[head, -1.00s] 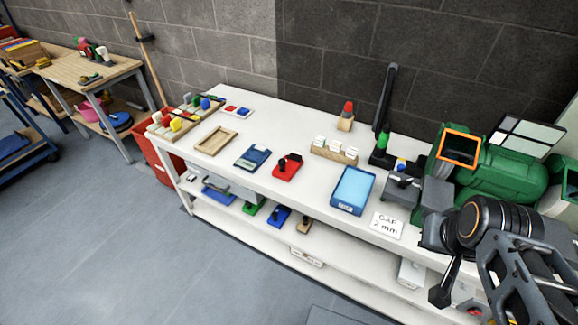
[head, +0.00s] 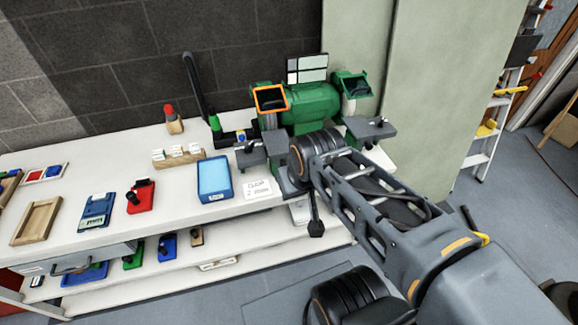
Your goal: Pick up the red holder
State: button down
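The red holder (head: 140,197) is a small red block with a black knob on it. It sits on the white bench top (head: 110,237) in the left part of the head view, right of a blue holder with a label (head: 96,211). My arm reaches in from the lower right over the bench's right end. My gripper (head: 316,228) seems to be the small dark end hanging below the wrist, well to the right of the red holder and apart from it. Its fingers cannot be made out, and nothing is seen held in it.
A blue tray (head: 214,178), a wooden block with white pieces (head: 178,157) and a white card (head: 257,189) lie on the bench. A green grinder (head: 312,105) stands at the right end. A wooden frame (head: 36,222) is at left. Green and blue holders sit on the lower shelf.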

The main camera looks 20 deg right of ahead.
aim_at(140, 200)
jog(key=z, duration=0.35)
jog(key=i, duration=0.25)
jog(key=u, duration=1.6)
jog(key=k, duration=1.25)
jog(key=u, duration=0.65)
jog(key=i, duration=0.7)
jog(key=u, duration=0.8)
jog(key=i, duration=1.1)
jog(key=z, duration=0.55)
jog(key=i, duration=0.85)
jog(key=z, duration=0.85)
